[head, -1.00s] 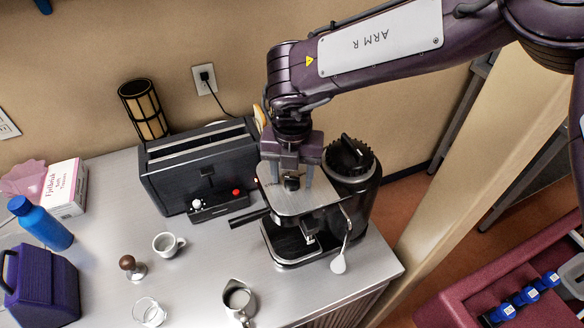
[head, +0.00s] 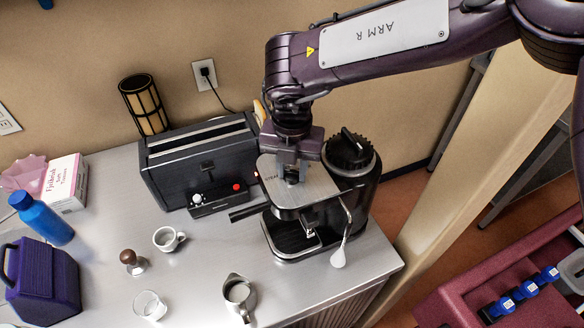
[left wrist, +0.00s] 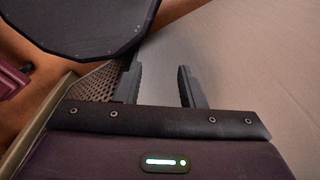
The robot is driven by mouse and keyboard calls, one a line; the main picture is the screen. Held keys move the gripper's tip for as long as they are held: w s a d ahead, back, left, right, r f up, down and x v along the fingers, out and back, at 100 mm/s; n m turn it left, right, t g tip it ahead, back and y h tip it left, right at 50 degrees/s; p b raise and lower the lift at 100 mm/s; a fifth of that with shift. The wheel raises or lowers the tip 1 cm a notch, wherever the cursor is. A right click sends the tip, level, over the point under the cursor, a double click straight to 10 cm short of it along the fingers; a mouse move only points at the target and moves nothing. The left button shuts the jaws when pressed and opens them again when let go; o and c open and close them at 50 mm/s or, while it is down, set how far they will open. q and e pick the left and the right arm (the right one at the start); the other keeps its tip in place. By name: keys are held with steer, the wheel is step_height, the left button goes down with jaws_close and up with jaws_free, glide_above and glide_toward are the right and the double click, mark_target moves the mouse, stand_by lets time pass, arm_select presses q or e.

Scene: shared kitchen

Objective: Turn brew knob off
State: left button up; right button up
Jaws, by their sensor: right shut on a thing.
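The espresso machine (head: 318,188) stands at the right end of the counter, with a silver top plate, a black hopper with a dial, and a drip tray. My right gripper (head: 292,179) points down onto the top plate. It is shut on the small dark brew knob (head: 292,177), which is mostly hidden between the fingers. The knob's angle cannot be read. My left gripper (left wrist: 158,72) shows only in the left wrist view; its fingers are apart with nothing between them.
A black toaster (head: 200,165) stands left of the machine. A white cup (head: 168,239), a tamper (head: 132,262), a glass (head: 150,305) and a metal pitcher (head: 239,293) stand on the counter in front. A blue bottle (head: 42,220) and purple box (head: 40,280) are far left.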

mark_target(293, 171)
steer(key=m+b, duration=0.3)
steer(key=m, duration=0.3)
steer(key=shift+w+f, duration=0.1)
steer(key=shift+f, duration=0.05)
steer(key=m+b, duration=0.2)
steer(key=m, duration=0.2)
steer(key=shift+m, duration=0.4)
steer(key=o, duration=1)
steer(key=shift+d, duration=0.1)
steer(key=shift+r+b, duration=0.4)
steer(key=shift+r, duration=3.65)
